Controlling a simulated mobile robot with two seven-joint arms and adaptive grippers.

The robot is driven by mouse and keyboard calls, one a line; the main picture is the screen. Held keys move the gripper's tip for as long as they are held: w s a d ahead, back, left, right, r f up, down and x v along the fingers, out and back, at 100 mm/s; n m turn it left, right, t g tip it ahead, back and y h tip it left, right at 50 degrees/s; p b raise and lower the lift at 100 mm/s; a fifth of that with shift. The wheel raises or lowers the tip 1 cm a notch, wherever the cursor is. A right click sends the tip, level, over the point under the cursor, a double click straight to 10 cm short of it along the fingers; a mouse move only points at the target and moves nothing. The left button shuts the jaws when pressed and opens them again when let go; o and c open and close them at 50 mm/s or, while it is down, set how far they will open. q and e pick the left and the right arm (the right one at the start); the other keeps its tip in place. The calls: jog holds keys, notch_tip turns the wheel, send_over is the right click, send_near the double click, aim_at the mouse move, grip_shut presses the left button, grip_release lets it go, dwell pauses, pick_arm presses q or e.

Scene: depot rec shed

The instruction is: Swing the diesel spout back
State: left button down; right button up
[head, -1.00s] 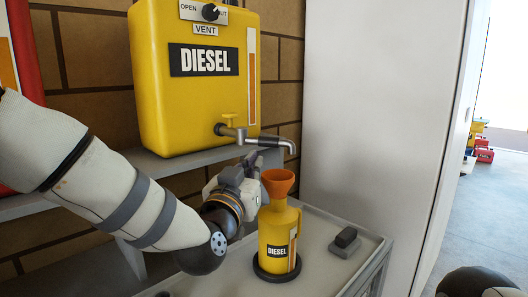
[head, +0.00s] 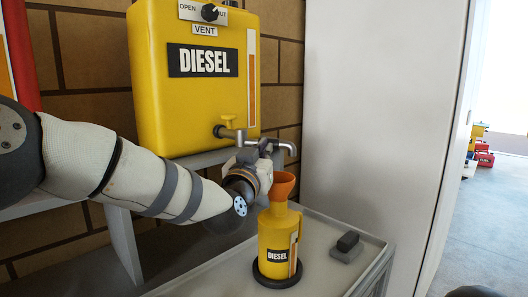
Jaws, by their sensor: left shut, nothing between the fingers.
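The yellow diesel tank (head: 170,110) stands on a grey shelf with its vent knob (head: 209,12) on top. A metal spout (head: 288,147) runs out to the right from its tap, which has a yellow handle (head: 229,120); the spout's end bends down. My left gripper (head: 264,147) is shut, with its fingers up at the spout's middle; they hide part of the pipe, and I cannot tell if they touch. Below stands a yellow diesel can (head: 271,235) with an orange funnel (head: 285,187), partly hidden by the gripper.
The can stands on a dark round base (head: 277,275) on a grey bench (head: 215,275). A small dark-topped block (head: 347,243) lies to its right. A pale panel (head: 375,110) closes off the right side. Red and yellow containers (head: 480,155) stand far off on the floor.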

aim_at(274, 147)
pick_arm(q)
jog(key=shift+w+d, duration=0.4)
jog(key=shift+w, duration=0.05)
jog(key=shift+w+d, duration=0.35)
jog(key=shift+w, duration=0.25)
jog(key=shift+w+d, duration=0.3)
jog(key=shift+w, duration=0.35)
